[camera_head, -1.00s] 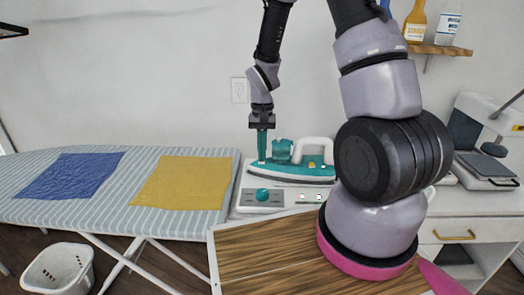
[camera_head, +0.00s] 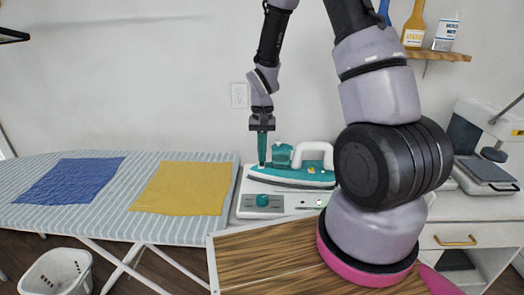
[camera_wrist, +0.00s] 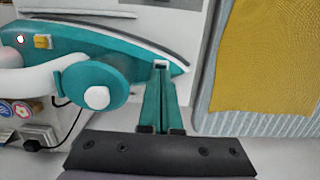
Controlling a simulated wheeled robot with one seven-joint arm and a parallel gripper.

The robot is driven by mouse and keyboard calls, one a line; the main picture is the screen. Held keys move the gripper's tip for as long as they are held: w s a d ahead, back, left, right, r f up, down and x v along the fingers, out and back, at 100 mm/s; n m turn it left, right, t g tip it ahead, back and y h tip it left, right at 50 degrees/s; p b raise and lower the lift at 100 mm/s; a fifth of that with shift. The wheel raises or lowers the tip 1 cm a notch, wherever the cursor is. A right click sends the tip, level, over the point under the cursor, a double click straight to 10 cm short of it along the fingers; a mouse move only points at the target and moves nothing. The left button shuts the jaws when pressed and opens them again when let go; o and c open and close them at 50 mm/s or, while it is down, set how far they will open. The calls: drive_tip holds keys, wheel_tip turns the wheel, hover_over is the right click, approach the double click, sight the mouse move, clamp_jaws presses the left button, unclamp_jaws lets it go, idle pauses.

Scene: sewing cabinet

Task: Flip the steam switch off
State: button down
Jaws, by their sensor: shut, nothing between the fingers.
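The teal iron (camera_head: 285,181) with a white handle (camera_head: 318,150) rests on a white station (camera_head: 250,184) with a front panel. The panel has a teal knob (camera_head: 262,200) and a small green-lit spot (camera_head: 320,203) near my arm. I cannot tell which control is the steam switch. My gripper (camera_head: 262,163) points down over the iron's nose end, its teal fingers shut and empty. In the wrist view the fingertips (camera_wrist: 161,66) overlap the nose of the iron (camera_wrist: 120,48); contact is unclear.
A striped ironing board (camera_head: 100,222) with blue (camera_head: 72,180) and yellow (camera_head: 183,188) cloths stands left. A wooden surface (camera_head: 265,262) lies in front. My arm covers the station's right end. A press machine (camera_head: 485,170) stands right, below a bottle shelf (camera_head: 440,52).

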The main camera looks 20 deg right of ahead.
wheel_tip(320, 180, up, 14)
drive_tip(key=s, duration=0.2)
drive_tip(key=shift+a, duration=0.3)
drive_tip(key=s+d+r+t, duration=0.2)
drive_tip(key=s+r+t, duration=0.2)
drive_tip(key=s+r, duration=0.3)
drive_tip(key=s+d+r+t+y, duration=0.1)
drive_tip(key=s+d+r+t, duration=0.2)
drive_tip(key=s+r, duration=0.5)
wheel_tip(320, 180, up, 6)
drive_tip(key=shift+d+f+m+t+y, duration=0.15)
drive_tip(key=shift+m+t+y, duration=0.15)
drive_tip(key=shift+t, duration=0.6)
